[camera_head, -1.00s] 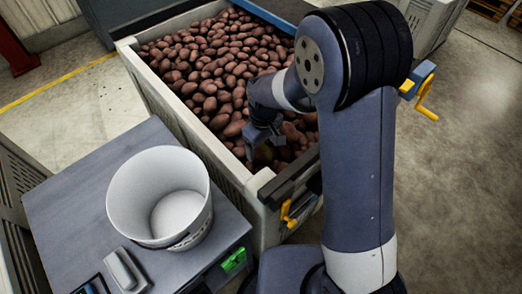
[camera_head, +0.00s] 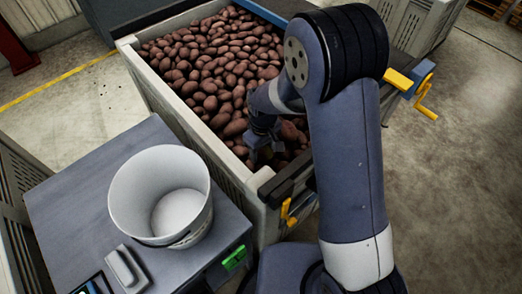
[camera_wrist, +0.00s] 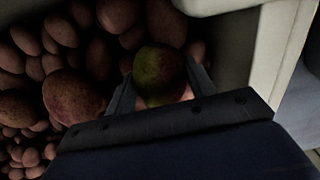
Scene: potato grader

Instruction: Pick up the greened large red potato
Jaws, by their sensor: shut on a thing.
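The greened large red potato (camera_wrist: 159,72) shows in the wrist view with a yellow-green patch over its red skin. My gripper (camera_wrist: 160,85) is shut on it, with one finger at each side. In the head view my gripper (camera_head: 265,152) is low in the near corner of the crate of potatoes, partly dark and small. The greened potato cannot be made out clearly there. Plain red potatoes (camera_head: 205,75) fill the crate, and several (camera_wrist: 75,95) lie beside my gripper's left finger.
The pale crate wall (camera_wrist: 275,40) is close to the right of my gripper. A white bucket (camera_head: 122,205), empty inside, stands on a grey table (camera_head: 60,190) left of the crate (camera_head: 165,105). Yellow-handled fittings (camera_head: 288,212) are on the crate's near side.

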